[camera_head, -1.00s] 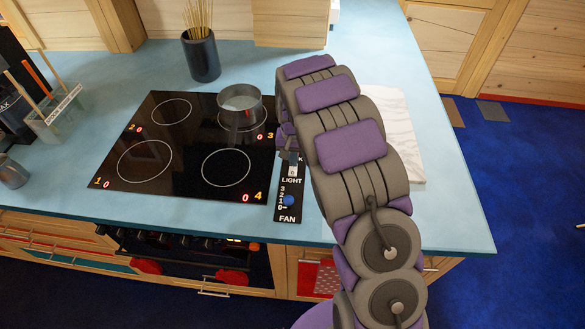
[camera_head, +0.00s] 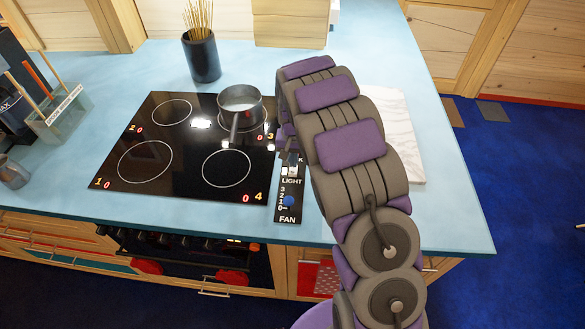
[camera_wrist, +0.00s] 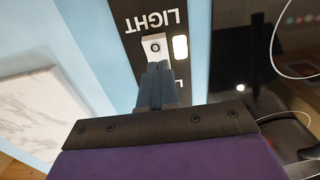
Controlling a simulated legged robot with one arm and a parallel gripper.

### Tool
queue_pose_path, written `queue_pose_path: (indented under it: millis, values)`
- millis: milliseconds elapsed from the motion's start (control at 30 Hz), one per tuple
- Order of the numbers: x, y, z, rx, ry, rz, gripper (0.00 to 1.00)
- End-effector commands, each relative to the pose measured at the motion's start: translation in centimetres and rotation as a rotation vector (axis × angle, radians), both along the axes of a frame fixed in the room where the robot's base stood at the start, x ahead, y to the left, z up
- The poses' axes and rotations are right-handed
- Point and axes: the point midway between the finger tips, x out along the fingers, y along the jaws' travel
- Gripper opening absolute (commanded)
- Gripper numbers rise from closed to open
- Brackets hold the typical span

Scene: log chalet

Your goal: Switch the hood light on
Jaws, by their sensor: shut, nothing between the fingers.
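The black control panel (camera_head: 288,212) on the blue counter carries the words LIGHT and FAN. Its light switch (camera_wrist: 154,43) is a white rocker with a round mark, and it also shows in the head view (camera_head: 291,171). Beside the rocker is a glowing pale yellow indicator (camera_wrist: 180,48). My gripper (camera_wrist: 158,70) is shut and empty, with its fingertips right at the rocker's edge; I cannot tell whether they touch it. In the head view my arm hides most of the gripper. The hood itself is out of view.
The black hob (camera_head: 185,150) with a grey saucepan (camera_head: 240,100) lies left of the panel. A blue fan knob (camera_head: 289,201) sits below the switch. A white marble board (camera_head: 402,130) lies right of my arm. The front right counter is clear.

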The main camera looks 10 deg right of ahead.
Motion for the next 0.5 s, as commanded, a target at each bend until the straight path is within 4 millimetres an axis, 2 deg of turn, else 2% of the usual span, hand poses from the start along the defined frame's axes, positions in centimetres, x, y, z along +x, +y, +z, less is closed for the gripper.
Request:
queue_pose_path:
  millis: [500]
  values:
    - [0.1,0.0,4.0,0.000,-0.004,0.000,0.00]
